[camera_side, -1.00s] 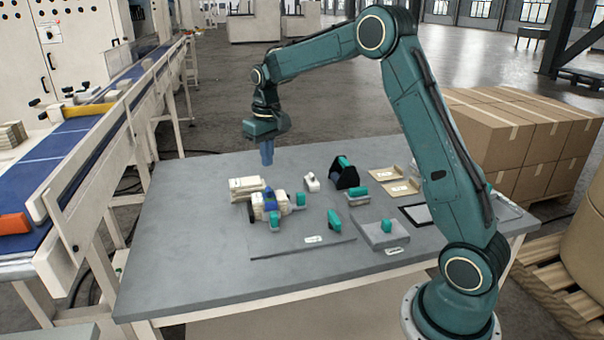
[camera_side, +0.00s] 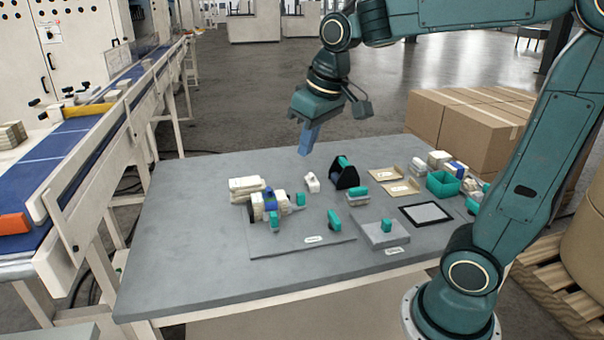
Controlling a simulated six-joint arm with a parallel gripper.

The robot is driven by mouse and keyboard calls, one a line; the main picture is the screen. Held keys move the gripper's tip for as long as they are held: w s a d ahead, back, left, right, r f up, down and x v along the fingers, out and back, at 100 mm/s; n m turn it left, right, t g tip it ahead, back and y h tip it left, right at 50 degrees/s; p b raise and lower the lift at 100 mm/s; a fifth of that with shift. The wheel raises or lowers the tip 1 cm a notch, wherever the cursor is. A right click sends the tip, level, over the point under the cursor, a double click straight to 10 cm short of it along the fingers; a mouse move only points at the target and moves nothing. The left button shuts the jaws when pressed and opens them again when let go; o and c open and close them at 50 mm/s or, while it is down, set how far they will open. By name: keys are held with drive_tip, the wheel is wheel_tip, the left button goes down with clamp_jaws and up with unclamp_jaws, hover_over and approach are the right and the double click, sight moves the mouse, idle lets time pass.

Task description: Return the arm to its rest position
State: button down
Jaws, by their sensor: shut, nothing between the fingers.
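My gripper (camera_side: 308,139) is in the air above the back of the grey table (camera_side: 180,255), with its blue fingers shut and nothing between them. It points down and tilts slightly, clear of everything below. My arm reaches in from the right side of the picture, its upper part high and partly cut off by the top edge.
On the table are a white and blue assembly (camera_side: 268,204), white blocks (camera_side: 245,186), a black and teal holder (camera_side: 344,174), cardboard trays (camera_side: 395,181), a teal bin (camera_side: 442,184) and a dark-framed pad (camera_side: 426,213). A conveyor (camera_side: 70,152) runs along the left. Cardboard boxes (camera_side: 480,125) stand behind right. The table's left front is bare.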

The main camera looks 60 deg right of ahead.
drive_tip(key=s+a+f+t, duration=0.1)
drive_tip(key=s+a, duration=0.1)
drive_tip(key=s, duration=0.5)
drive_tip(key=s+a+f+n+t, duration=0.1)
drive_tip(key=s+a, duration=0.1)
drive_tip(key=s, duration=0.4)
drive_tip(key=shift+s+f, duration=0.4)
